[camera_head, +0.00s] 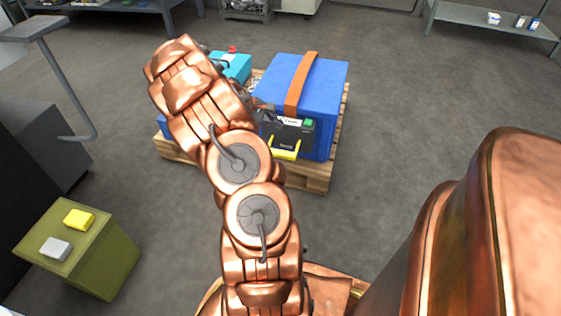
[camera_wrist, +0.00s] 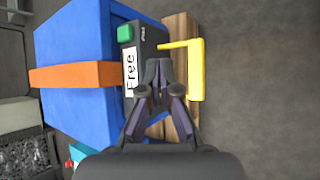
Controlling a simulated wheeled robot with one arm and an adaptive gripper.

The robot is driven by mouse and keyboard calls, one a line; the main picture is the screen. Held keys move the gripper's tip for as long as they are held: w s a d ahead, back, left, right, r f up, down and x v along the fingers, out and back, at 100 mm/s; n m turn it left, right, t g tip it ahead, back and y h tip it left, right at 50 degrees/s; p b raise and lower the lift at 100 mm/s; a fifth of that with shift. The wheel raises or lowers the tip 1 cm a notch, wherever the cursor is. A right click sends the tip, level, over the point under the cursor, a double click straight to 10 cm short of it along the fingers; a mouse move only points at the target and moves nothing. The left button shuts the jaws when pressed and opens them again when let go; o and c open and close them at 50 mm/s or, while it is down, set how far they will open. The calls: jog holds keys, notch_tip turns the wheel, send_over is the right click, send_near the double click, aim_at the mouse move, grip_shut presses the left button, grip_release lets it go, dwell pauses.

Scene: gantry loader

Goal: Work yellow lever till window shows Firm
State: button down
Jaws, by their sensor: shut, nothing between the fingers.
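The yellow lever (camera_wrist: 197,70) sticks out from a dark ratchet box (camera_wrist: 150,42) on the side of a blue crate (camera_wrist: 72,105). It also shows in the head view (camera_head: 285,153). The box's white window (camera_wrist: 130,72) reads "Free" in the wrist view. A green button (camera_wrist: 125,33) sits beside the window. An orange strap (camera_wrist: 60,76) runs over the crate to the box. My gripper (camera_wrist: 159,64) is shut and empty, over the box, left of the lever's grip bar in the wrist view. I cannot tell whether its tips touch the box or lever.
The crate stands on a wooden pallet (camera_head: 312,178) with a teal box (camera_head: 232,66) behind. An olive cabinet (camera_head: 85,240) at left bears a yellow block (camera_head: 79,220) and a grey block (camera_head: 56,249). Floor right of the pallet is clear.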

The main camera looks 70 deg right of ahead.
jog(key=f, duration=0.1)
jog(key=d, duration=0.1)
jog(key=f, duration=0.1)
jog(key=shift+s+d+f, duration=0.2)
jog(key=shift+s+f, duration=0.1)
jog(key=shift+f+b, duration=0.15)
jog(key=shift+b, duration=0.15)
jog(key=shift+f+b, duration=2.5)
jog(key=shift+f, duration=1.75)
jog(key=shift+f, duration=0.1)
jog(key=shift+f, duration=0.3)
jog(key=shift+f+b, duration=1)
jog(key=shift+f, duration=0.6)
dwell(0.5)
